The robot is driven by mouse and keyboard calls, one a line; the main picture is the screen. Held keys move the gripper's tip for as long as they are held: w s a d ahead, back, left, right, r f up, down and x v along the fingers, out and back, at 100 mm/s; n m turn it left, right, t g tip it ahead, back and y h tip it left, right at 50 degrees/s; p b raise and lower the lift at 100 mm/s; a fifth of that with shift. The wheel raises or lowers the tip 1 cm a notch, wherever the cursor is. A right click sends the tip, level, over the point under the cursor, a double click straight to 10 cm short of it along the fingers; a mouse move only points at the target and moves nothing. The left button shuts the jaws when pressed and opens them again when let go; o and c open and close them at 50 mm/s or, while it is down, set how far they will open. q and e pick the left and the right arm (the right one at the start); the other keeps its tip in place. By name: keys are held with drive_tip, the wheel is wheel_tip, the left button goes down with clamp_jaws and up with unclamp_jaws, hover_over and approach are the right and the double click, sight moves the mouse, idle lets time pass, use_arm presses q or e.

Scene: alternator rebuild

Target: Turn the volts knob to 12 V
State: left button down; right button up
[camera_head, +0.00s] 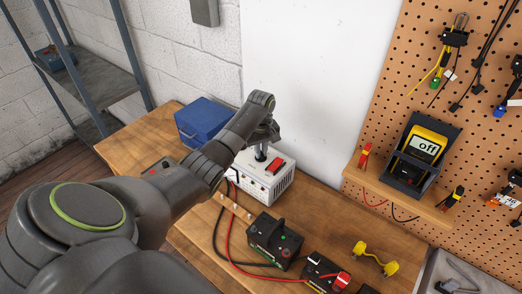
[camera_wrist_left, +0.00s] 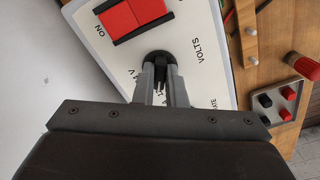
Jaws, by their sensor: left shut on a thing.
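The white power supply box (camera_head: 283,185) stands on the bench under my left gripper (camera_head: 262,151). In the left wrist view its panel (camera_wrist_left: 100,42) carries a red rocker switch (camera_wrist_left: 133,17) beside the word ON. The black volts knob (camera_wrist_left: 159,57) sits next to the printed word VOLTS. My left gripper (camera_wrist_left: 161,82) is shut on the knob, with one finger on each side of its grip. The fingers partly cover the printed scale, so the knob's setting cannot be read. In the head view the knob is hidden by the gripper. My right gripper is not in view.
A blue box (camera_head: 205,120) stands left of the power supply. A black and green device (camera_head: 273,240) with red and black leads lies in front. A yellow part (camera_head: 376,258) lies to the right. A meter showing "off" (camera_head: 425,146) stands on a small shelf.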

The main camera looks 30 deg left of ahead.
use_arm(q)
drive_tip(key=shift+w, duration=0.1)
drive_tip(key=c, duration=1.5)
unclamp_jaws()
